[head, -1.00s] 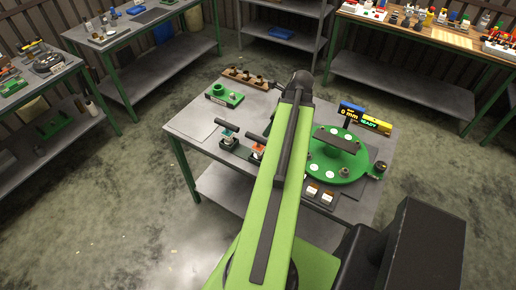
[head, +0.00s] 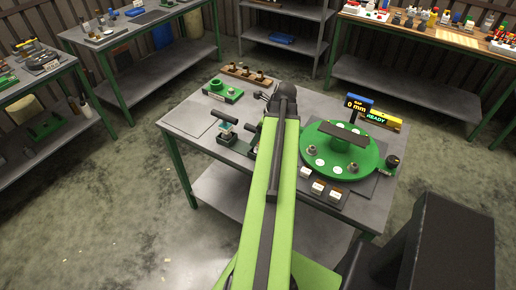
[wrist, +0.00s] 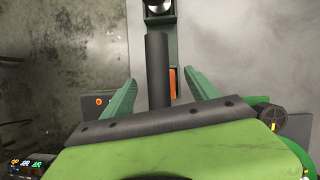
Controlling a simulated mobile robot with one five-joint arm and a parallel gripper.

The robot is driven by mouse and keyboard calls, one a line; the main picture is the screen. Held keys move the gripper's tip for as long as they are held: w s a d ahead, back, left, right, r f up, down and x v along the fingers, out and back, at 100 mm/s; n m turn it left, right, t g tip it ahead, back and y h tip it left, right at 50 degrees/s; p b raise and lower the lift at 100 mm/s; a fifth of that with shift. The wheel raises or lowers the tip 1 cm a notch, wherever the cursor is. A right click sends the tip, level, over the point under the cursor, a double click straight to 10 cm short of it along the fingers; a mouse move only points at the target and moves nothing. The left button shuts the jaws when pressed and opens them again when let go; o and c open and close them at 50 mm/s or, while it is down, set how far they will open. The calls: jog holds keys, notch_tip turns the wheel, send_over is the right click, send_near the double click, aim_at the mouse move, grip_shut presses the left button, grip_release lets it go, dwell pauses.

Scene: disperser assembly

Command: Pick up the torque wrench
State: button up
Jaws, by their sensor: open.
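In the wrist view, a dark cylindrical handle (wrist: 158,65), apparently the torque wrench, stretches between the two green fingers of my gripper (wrist: 159,79). The fingers are open, one on each side, with visible gaps to the handle. An orange part (wrist: 173,83) shows just right of the handle, and a green holder (wrist: 158,35) lies beyond it. I cannot tell the height of the fingers relative to the handle.
The grey table (head: 185,118) also bears a green round fixture (head: 340,152) with a display (head: 358,104) on the right. A green block (head: 222,92) and a wooden rack (head: 246,75) sit at the back. Small labelled boxes (head: 318,188) stand near the front edge.

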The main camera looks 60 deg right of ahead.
jog(key=b+x, duration=0.2)
jog(key=x, duration=0.1)
jog(key=shift+d+f, duration=0.15)
jog(key=shift+f, duration=0.1)
jog(key=shift+r, duration=0.2)
jog(key=shift+c, duration=0.5)
grip_shut()
